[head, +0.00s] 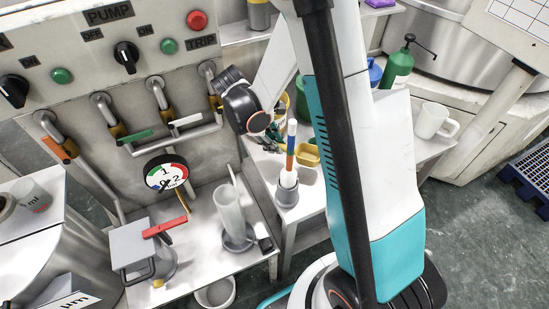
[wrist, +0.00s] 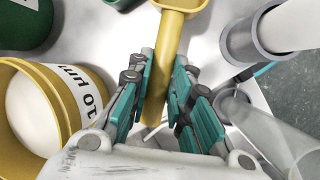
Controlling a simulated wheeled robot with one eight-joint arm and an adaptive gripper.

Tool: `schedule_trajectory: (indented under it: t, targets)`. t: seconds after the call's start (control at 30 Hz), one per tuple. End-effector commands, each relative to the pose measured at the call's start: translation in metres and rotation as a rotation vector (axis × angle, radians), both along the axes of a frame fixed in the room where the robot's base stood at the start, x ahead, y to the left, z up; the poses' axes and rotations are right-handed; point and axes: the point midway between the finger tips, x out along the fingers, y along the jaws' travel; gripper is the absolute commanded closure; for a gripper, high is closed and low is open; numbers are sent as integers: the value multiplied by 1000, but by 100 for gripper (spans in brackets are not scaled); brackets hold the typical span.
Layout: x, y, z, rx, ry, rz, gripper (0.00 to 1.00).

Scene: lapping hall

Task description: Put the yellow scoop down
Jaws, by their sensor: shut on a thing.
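The yellow scoop (wrist: 157,95) has its handle between the teal fingers of my gripper (wrist: 161,72), which is shut on it. Its bowl end (wrist: 181,4) points away from the gripper and is cut off by the top of the wrist view. In the head view the scoop (head: 307,154) shows as a small yellow bowl over the white side table, just left of my arm. My gripper is mostly hidden there. I cannot tell whether the scoop touches the tabletop.
In the wrist view, a yellow tub (wrist: 62,75) of white material is close on the left, a green container (wrist: 27,22) beyond it. A grey-based holder (wrist: 245,42) and a clear cylinder (wrist: 283,135) are on the right. A white mug (head: 432,121) stands farther right.

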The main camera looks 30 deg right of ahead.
Motion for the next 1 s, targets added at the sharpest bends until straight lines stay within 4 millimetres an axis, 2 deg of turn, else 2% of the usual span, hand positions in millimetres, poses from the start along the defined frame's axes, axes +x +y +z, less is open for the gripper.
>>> schedule_trajectory:
  t: [0.03, 0.27, 0.53, 0.97, 1.0]
  targets:
    - [0, 0, -9, 0, 0, 0, 100]
    - [0, 0, -22, 0, 0, 0, 100]
    - [0, 0, -58, 0, 0, 0, 100]
    - [0, 0, -64, 0, 0, 0, 100]
    - [0, 0, -63, 0, 0, 0, 72]
